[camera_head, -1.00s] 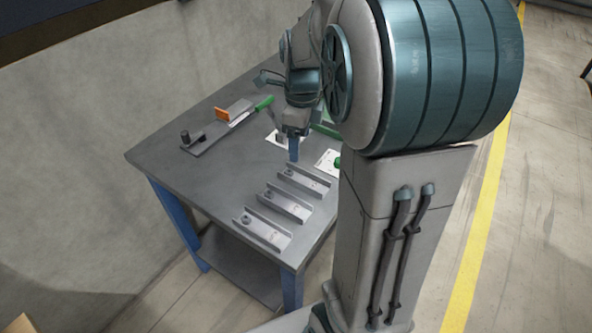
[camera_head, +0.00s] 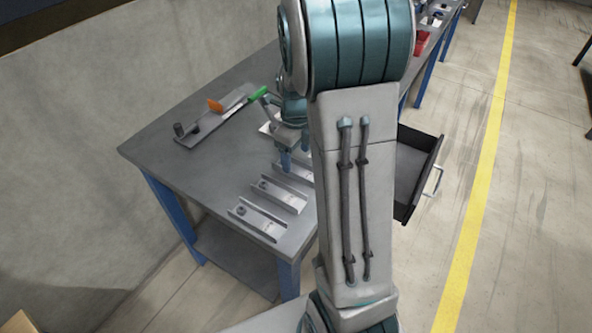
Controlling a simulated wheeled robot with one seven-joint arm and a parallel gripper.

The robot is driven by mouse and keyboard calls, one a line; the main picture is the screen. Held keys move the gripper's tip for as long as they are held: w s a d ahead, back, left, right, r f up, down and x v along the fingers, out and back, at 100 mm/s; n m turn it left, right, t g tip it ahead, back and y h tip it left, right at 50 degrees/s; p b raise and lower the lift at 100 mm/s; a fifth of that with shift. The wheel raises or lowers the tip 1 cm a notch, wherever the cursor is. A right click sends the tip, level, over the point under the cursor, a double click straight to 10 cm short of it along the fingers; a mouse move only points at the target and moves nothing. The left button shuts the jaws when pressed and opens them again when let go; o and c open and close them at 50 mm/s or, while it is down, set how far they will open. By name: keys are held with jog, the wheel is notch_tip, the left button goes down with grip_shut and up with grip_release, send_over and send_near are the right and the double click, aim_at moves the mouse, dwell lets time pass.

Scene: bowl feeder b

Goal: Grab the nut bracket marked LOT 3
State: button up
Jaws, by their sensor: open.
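Three grey metal channel brackets lie in a row on the dark workbench: a front bracket (camera_head: 258,219), a middle bracket (camera_head: 280,196) and a rear bracket (camera_head: 294,171). A small nut shows on the front and middle ones. Faint marks show on them, but they are too small to read, so I cannot tell which is LOT 3. My gripper (camera_head: 293,154) is open, pointing down with its blue fingers at the rear bracket. It partly hides that bracket, whose right end is behind my arm. I cannot tell whether the fingers touch it.
The workbench (camera_head: 160,150) has free room at its left. A fixture plate (camera_head: 211,121) with an orange block (camera_head: 215,105), a black knob (camera_head: 179,129) and a green handle (camera_head: 258,93) stands at the back. An open black drawer (camera_head: 415,175) juts out at the right.

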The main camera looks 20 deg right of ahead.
aim_at(297, 171)
notch_tip(297, 171, down, 4)
jog(key=shift+d+f, duration=0.1)
jog(key=shift+f, duration=0.05)
jog(key=c, duration=1.1)
jog(key=shift+w, duration=0.1)
